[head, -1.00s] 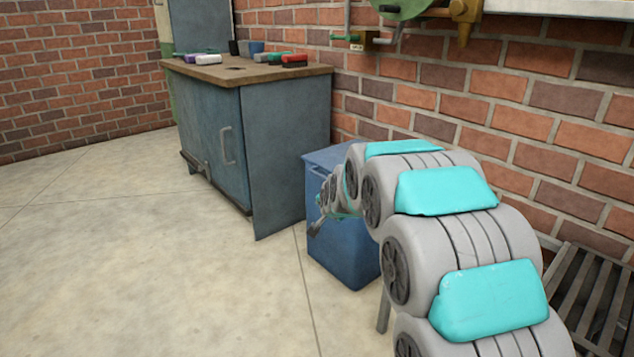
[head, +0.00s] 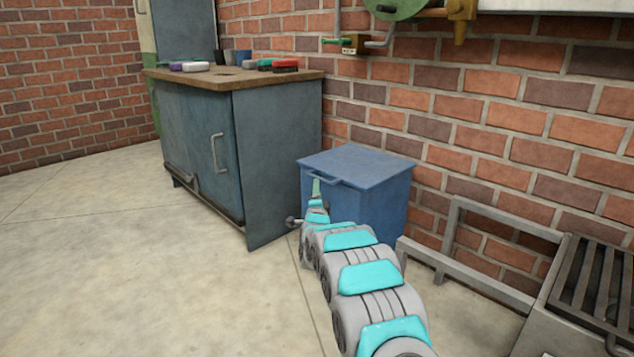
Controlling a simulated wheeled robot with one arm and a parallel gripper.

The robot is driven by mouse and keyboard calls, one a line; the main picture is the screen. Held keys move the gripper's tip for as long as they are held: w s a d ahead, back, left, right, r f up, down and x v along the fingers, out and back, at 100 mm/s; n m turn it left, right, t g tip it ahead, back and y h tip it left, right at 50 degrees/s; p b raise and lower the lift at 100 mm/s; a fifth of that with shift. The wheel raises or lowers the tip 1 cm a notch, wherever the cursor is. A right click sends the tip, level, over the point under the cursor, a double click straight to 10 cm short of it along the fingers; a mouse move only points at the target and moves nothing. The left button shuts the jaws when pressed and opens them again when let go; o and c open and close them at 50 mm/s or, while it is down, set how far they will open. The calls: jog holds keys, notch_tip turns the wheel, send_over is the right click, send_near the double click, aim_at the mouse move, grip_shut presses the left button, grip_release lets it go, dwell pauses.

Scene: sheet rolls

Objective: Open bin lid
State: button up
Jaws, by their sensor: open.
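The blue bin (head: 385,212) stands on the floor against the brick wall, right of the cabinet. Its flat lid (head: 358,165) is closed and has a handle (head: 322,178) along its front edge. My gripper (head: 316,187) is at the front left of the bin, just below the handle in the picture. Its jaws are open. It is small and partly hidden by my own arm, so I cannot tell whether it touches the handle. My arm also covers the bin's lower front.
A blue-grey cabinet (head: 279,160) with a wooden top stands close to the bin's left. Several small items lie on that top. A grey metal frame with a slatted bench (head: 595,285) stands at the right. The floor (head: 110,270) at the left is clear.

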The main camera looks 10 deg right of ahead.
jog(key=w, duration=0.4)
jog(key=w+d+r, duration=0.1)
jog(key=w, duration=0.1)
jog(key=shift+w, duration=0.2)
jog(key=shift+w+r, duration=0.1)
jog(key=shift+w, duration=0.35)
jog(key=shift+d, duration=0.1)
jog(key=shift+c, duration=0.2)
grip_shut()
dwell(1.0)
